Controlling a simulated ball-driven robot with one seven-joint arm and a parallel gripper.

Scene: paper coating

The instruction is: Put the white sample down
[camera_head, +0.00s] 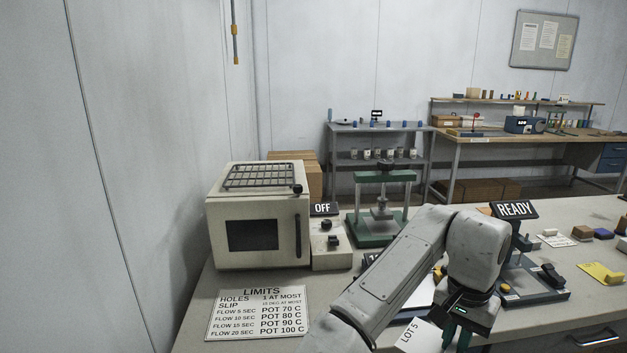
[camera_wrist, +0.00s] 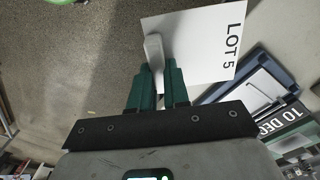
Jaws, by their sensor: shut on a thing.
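The white sample (camera_head: 415,338) is a flat white card marked LOT 5. It also shows in the wrist view (camera_wrist: 208,62). My gripper (camera_head: 457,338) has green fingers, which in the wrist view (camera_wrist: 158,72) are shut on a pale tab at the card's left side. In the wrist view the card is clear of the fingers on its right side, with grey floor behind its left and a pale surface to its right. In the head view the card hangs at the bottom edge, left of the gripper and partly cut off.
A blue-framed device with a 10 DEG sign (camera_wrist: 283,122) lies right of the fingers. On the bench stand an oven (camera_head: 215,240), an OFF control box (camera_head: 331,258), a green press (camera_head: 375,239) and a READY device (camera_head: 535,290). A LIMITS sheet (camera_head: 258,315) lies at front left.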

